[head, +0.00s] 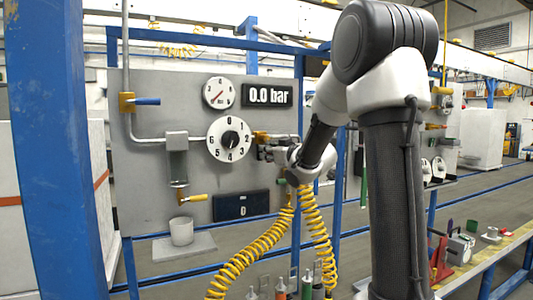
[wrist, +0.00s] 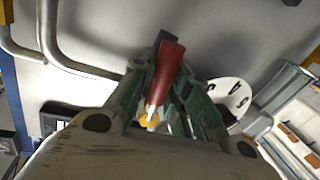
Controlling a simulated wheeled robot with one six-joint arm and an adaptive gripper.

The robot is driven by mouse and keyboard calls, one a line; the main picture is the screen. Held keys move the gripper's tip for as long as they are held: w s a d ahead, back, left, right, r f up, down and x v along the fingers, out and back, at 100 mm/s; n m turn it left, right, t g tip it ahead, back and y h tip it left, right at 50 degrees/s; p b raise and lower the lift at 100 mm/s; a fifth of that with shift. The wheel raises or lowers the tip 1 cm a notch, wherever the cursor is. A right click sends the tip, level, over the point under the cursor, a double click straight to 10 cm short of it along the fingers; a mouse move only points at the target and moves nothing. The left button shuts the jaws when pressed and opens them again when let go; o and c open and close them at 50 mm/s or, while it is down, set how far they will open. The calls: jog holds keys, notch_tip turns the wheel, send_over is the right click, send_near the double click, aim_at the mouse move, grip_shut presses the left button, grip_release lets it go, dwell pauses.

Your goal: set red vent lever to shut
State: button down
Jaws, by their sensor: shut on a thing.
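The red vent lever (wrist: 168,65) shows in the wrist view between the fingers of my gripper (wrist: 163,88). My gripper is shut on its red handle, and a pale metal stem and a yellow part show below it. In the head view my gripper (head: 266,147) is at the panel, just right of the numbered dial. A yellow fitting (head: 261,136) shows beside it there. The red handle is hidden in the head view, so I cannot tell its angle to the pipe.
The grey panel (head: 140,200) carries a round gauge (head: 219,93), a "0.0 bar" display (head: 267,95), a numbered dial (head: 229,139), a blue lever (head: 147,101) and a yellow-handled tap (head: 192,198). Coiled yellow hoses (head: 262,243) hang below my gripper. A blue post (head: 54,150) stands at left.

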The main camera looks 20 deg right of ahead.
jog(key=shift+d+r+n+g+h, duration=0.25)
jog(key=shift+d+r+n+h, duration=0.4)
jog(key=shift+n, duration=1.65)
jog(key=shift+d+r+n+g+h, duration=0.2)
jog(key=shift+d+r+n+h, duration=0.5)
jog(key=shift+n, duration=1.6)
jog(key=shift+d+r+n+g+h, duration=0.3)
jog(key=shift+d+r+n, duration=0.4)
jog(key=shift+n, duration=1.6)
jog(key=shift+a+r, duration=0.15)
jog(key=shift+r, duration=0.05)
jog(key=c, duration=1.3)
grip_release()
jog(key=shift+c, duration=0.2)
jog(key=v, duration=1.2)
